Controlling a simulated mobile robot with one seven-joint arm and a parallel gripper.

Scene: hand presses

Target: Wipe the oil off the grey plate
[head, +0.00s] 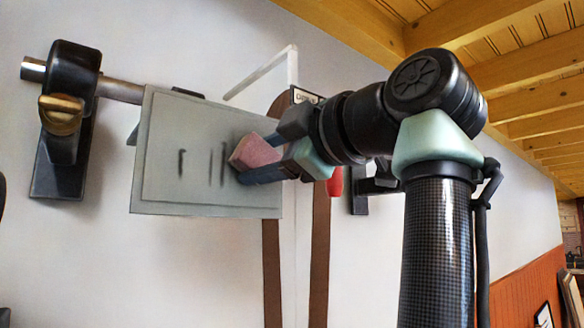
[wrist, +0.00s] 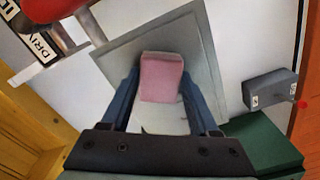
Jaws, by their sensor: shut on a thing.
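The grey plate (head: 155,185) stands upright before the white wall in the head view, with a smaller grey panel on its face. Several thin dark oil streaks (head: 182,163) run up and down the panel, the rightmost beside the pad. My gripper (head: 262,158) is shut on a pink pad (head: 256,151) at the plate's right part. The pad appears to be at the plate's face; contact is not clear. In the wrist view the pad (wrist: 161,78) sits between both fingers before the plate (wrist: 201,45). The pad and fingers hide part of the panel.
A black bracket with a brass knob (head: 62,113) and a metal rod (head: 120,90) are at the plate's left. Brown straps (head: 271,270) hang behind it. A red part (head: 335,182) is behind my gripper. The wrist view shows a dark block (wrist: 270,88) right of the plate.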

